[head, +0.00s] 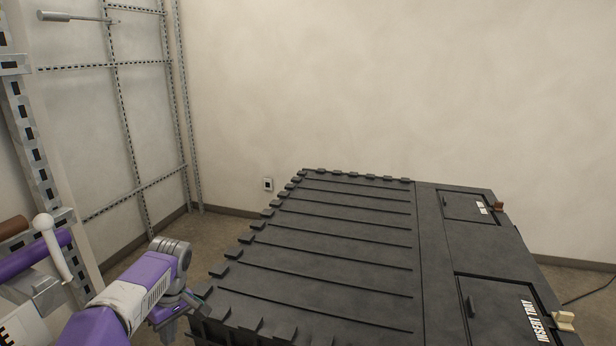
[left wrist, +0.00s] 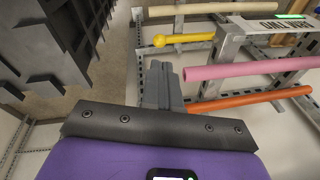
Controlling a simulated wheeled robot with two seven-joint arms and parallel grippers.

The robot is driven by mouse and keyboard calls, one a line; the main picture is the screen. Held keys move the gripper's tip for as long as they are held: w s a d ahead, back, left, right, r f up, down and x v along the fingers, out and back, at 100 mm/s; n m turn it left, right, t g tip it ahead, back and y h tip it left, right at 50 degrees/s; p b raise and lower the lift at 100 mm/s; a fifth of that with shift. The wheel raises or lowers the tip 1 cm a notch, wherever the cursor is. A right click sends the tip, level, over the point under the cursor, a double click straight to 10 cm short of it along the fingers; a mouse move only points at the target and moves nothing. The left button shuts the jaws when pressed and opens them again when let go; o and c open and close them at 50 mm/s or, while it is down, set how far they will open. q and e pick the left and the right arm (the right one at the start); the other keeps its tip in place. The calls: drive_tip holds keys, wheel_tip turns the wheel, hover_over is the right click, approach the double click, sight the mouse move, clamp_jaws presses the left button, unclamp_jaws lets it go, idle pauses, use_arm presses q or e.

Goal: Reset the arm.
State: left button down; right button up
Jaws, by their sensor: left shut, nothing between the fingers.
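My left arm, purple and grey, comes in at the lower left of the head view and bends down beside the black cart's left edge. Its left gripper shows in the left wrist view (left wrist: 162,75) as two grey fingers shut together with nothing between them. In the head view the fingertips cannot be made out. The fingers are near a rack of pipes; whether they touch it I cannot tell. My right gripper is in neither view.
The black ribbed cart (head: 330,240) has hatches at right, one marked INSERT TRAY (head: 505,310). The metal rack (left wrist: 217,60) holds a yellow pipe (left wrist: 185,39), a pink pipe (left wrist: 245,68) and an orange pipe (left wrist: 250,99). A metal wall frame (head: 120,100) stands at left.

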use_arm(q)
drive_tip(key=s+d+f+m+h+b, duration=0.15)
drive_tip(key=d+f, duration=0.25)
drive_tip(key=f, duration=0.6)
drive_tip(key=d+f+m+h+b, duration=0.1)
drive_tip(key=d+f+m, duration=0.3)
drive_tip(key=f, duration=0.6)
drive_tip(key=s+d+f+m+h+b, duration=0.15)
drive_tip(key=d+f, duration=0.35)
drive_tip(key=f, duration=0.5)
drive_tip(key=s+d+f+m+h+b, duration=0.1)
drive_tip(key=s+d+f, duration=0.4)
drive_tip(key=s+f, duration=0.3)
drive_tip(key=s+d+f+m+t+h+b, duration=0.1)
drive_tip(key=s+d+f+m+b, duration=0.1)
drive_tip(key=s+d+f, duration=0.4)
drive_tip(key=s+f, duration=0.1)
drive_tip(key=s, duration=0.2)
drive_tip(key=shift+s+d+f+t+h, duration=0.25)
drive_tip(key=shift+s+f+t+h, duration=0.05)
drive_tip(key=shift+s+f, duration=0.05)
drive_tip(key=shift+a, duration=0.15)
